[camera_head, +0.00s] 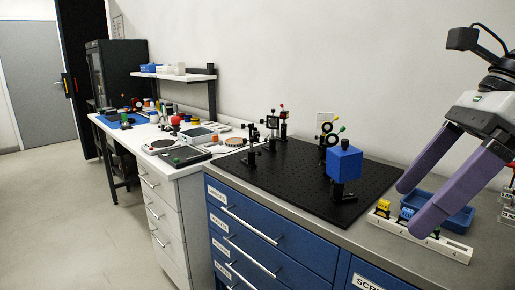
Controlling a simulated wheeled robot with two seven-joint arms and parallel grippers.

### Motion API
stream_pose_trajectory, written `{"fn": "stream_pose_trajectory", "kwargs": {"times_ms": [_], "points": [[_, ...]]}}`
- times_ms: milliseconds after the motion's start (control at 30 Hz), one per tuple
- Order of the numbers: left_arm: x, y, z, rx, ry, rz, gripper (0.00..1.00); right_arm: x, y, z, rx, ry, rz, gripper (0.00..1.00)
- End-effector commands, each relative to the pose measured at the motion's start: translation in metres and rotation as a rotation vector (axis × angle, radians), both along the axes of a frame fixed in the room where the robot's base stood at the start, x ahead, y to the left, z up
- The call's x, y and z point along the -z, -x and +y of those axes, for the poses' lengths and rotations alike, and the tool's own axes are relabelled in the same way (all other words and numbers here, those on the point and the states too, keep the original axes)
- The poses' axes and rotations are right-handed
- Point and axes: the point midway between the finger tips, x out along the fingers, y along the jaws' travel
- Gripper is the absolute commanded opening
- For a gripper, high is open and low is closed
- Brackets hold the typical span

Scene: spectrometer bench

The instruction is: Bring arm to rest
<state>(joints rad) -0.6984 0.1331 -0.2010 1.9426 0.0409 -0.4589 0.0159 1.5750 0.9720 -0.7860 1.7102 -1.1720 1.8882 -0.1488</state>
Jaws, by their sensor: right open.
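My right gripper (422,190) shows at the right of the head view. Its two purple fingers are spread apart with nothing between them. They hang over the right part of the bench, in front of a blue tray (455,217) and a white numbered rack (450,247), and hide parts of both. Whether the fingertips touch the rack cannot be told from this view. My left gripper is not in view.
A black optical breadboard (300,195) carries a blue cube on a post (344,162) and several optic mounts. Blue drawers (260,235) are below. A white bench (190,165) with clutter stands further left. Open floor (60,220) lies at the left.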

Motion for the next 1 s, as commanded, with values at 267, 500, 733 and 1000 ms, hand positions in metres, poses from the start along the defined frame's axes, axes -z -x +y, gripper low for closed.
{"fn": "stream_pose_trajectory", "kwargs": {"times_ms": [267,500,733,1000], "points": [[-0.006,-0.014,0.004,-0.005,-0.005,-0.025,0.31,0.034,0.000,0.081,-0.096,-0.281,0.136,0.93],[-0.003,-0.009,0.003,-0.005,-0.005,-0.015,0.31,0.049,0.010,0.170,-0.097,-0.744,0.399,0.93],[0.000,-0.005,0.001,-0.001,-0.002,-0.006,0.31,0.050,-0.014,0.210,0.154,-1.317,0.781,0.93],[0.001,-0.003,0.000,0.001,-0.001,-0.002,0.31,0.145,-0.083,0.171,0.816,-1.851,1.247,0.93]]}}
